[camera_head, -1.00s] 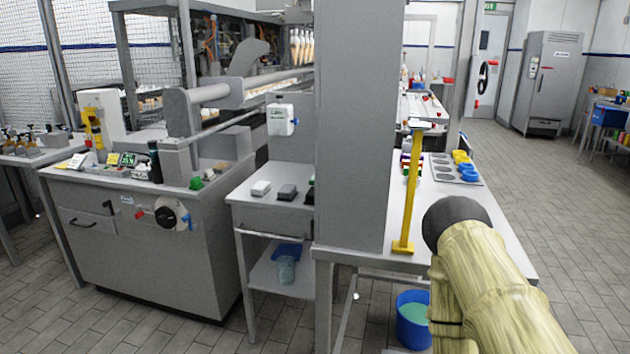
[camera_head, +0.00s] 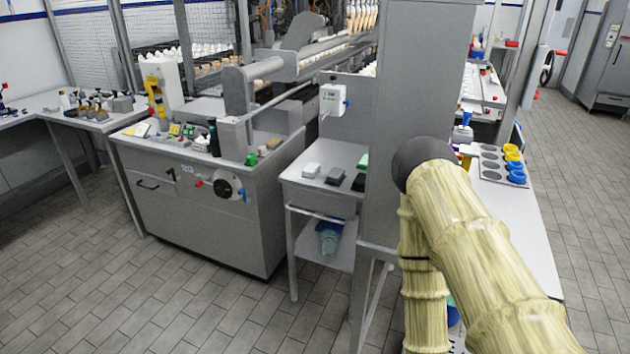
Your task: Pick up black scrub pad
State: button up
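A black scrub pad (camera_head: 358,182) lies on the small grey side table (camera_head: 318,190), at the right end of a row of pads, close to the big grey column. A dark grey pad (camera_head: 335,176) lies to its left, and a white pad (camera_head: 311,170) is further left. A green pad (camera_head: 363,161) lies behind the black one, partly cut off by the column. My arm, in a pale yellow cover, shows at the lower right. My gripper is not in view.
The grey column (camera_head: 415,80) stands between the side table and the white worktable (camera_head: 530,230) at right. A grey machine cabinet (camera_head: 220,215) stands left of the side table. The tiled floor (camera_head: 150,300) in front is clear.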

aim_at(360, 183)
jog(key=u, duration=1.1)
jog(key=i, duration=2.9)
jog(key=z, duration=1.5)
